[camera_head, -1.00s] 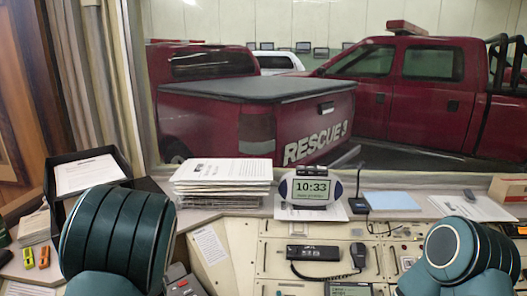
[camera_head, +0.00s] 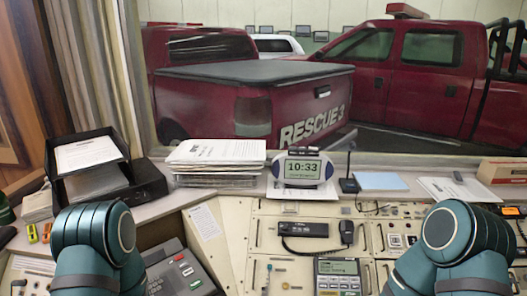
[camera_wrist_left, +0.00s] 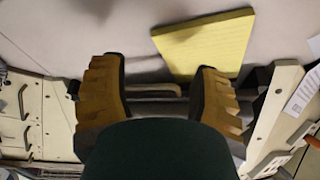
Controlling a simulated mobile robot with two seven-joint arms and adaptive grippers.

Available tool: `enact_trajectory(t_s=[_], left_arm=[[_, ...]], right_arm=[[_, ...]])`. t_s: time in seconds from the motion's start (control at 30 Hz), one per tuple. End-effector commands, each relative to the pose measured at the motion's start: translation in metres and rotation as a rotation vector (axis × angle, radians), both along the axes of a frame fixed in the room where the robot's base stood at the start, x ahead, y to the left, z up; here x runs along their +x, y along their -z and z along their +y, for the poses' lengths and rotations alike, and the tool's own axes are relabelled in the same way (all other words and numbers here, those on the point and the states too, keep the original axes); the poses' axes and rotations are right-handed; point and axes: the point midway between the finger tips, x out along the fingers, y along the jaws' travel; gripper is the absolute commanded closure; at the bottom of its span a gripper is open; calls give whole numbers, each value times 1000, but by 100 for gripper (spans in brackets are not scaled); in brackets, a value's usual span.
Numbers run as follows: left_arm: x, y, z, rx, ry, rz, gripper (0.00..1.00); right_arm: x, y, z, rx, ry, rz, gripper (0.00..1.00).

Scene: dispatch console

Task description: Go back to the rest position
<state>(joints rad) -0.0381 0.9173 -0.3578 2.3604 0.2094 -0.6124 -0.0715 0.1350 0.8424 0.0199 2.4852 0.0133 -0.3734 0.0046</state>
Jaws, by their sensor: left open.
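My left gripper (camera_wrist_left: 160,82) shows in the left wrist view with its two tan ribbed fingers spread apart. It is open, and nothing is between the fingers. A yellow pad (camera_wrist_left: 205,45) lies on a pale surface just beyond the fingertips, towards the right finger. In the head view, only teal links of my left and right arms show at the lower left and lower right. Neither gripper shows in the head view.
A console panel (camera_head: 258,240) spans the front, with a radio and handset (camera_head: 302,229) and a desk phone (camera_head: 182,272). A clock (camera_head: 303,170), a paper stack (camera_head: 213,180), a black tray (camera_head: 150,180) and a blue pad (camera_head: 383,181) stand on the ledge behind.

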Motion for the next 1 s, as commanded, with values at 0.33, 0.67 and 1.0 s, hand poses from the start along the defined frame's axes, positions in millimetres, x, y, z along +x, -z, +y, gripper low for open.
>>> enact_trajectory(t_s=[0.33,0.67,1.0], left_arm=[[-95,33,-78,-308,48,280,38],[-136,35,-126,-481,105,398,38],[-115,56,-134,-457,162,341,38]], right_arm=[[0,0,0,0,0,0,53],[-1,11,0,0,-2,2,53],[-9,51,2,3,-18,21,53]])
